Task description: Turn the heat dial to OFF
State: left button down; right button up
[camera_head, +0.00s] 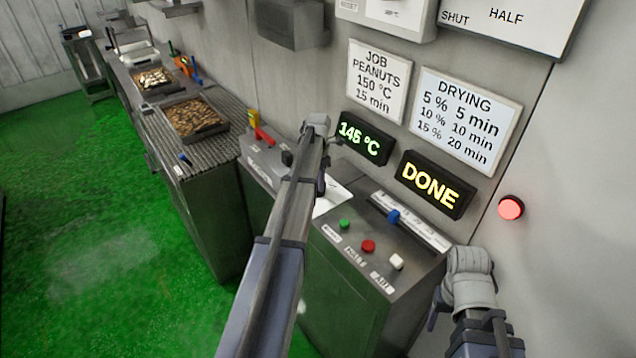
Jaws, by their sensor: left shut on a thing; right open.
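The heat dial is not clearly seen; my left arm covers that part of the console. A small dark piece (287,158) shows just left of the arm on the console top, and I cannot tell if it is part of the dial. My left gripper (321,180) is down at the console below the displays, mostly hidden behind its own arm. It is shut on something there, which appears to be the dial. My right gripper (440,303) is at the console's right end, open and apart from the buttons, its fingers mostly hidden.
The green display (364,138) reads 145 °C and the yellow one (436,185) reads DONE. The console (340,255) has green, red and white buttons and a blue slider (393,216). A red lamp (511,207) glows on the wall. Trays (194,118) stand left.

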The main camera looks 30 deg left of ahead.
dwell(0.5)
pick_arm(q)
jog(key=c, duration=0.8)
grip_release()
jog(key=shift+o, duration=0.2)
jog(key=shift+r, duration=0.1)
notch_tip(320, 180, up, 8)
jog(key=p, duration=0.8)
jog(key=shift+f, duration=0.2)
